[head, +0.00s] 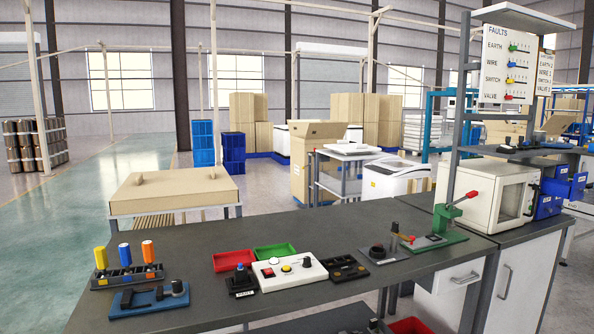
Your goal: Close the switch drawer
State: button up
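Blue drawers stand in a small stack at the right end of the bench, beside a white oven-like box. A lower front drawer (548,207) seems to stick out further than the drawer at its right (577,187). They carry small pale labels that are too small to read, so I cannot tell which is the switch drawer. A white drawer (465,278) with a metal handle sits under the bench top and looks shut. My gripper is not in view.
The white box (488,193) and a green lever press (437,240) stand just left of the blue drawers. The dark bench (200,250) carries several switch units, screwdrivers in a rack (127,276) and red and green trays. A red bin (410,326) shows low at the front.

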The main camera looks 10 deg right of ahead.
aim_at(574, 191)
jog(key=z, duration=1.75)
